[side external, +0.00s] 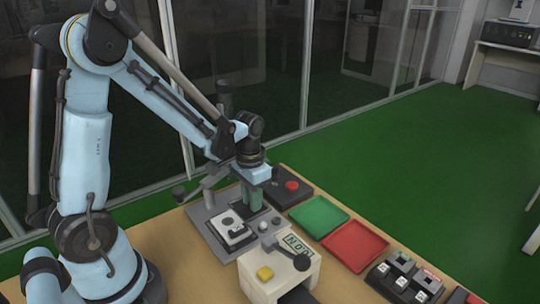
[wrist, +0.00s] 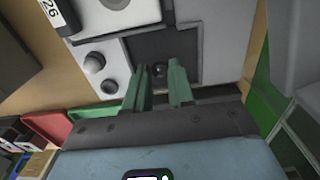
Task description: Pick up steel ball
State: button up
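A small dark, shiny ball (wrist: 159,70), which looks like the steel ball, sits on a dark square plate (wrist: 196,46) in the wrist view. My gripper (wrist: 162,66) has two green fingers, standing apart on either side of the ball in the picture; I cannot tell whether they touch it. In the side view my gripper (side external: 252,202) points down at the back of the grey test fixture (side external: 209,232). The ball is hidden there.
A green tray (side external: 319,216) and a red tray (side external: 355,246) lie right of the fixture. A box with a red button (side external: 291,185) stands behind. A pale machine (side external: 277,271) with a yellow button and black-knobbed lever stands in front. Two grey knobs (wrist: 94,62) sit near the fingers.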

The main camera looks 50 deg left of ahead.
grip_shut()
jog(key=shift+r, duration=2.5)
jog(key=shift+d, duration=0.1)
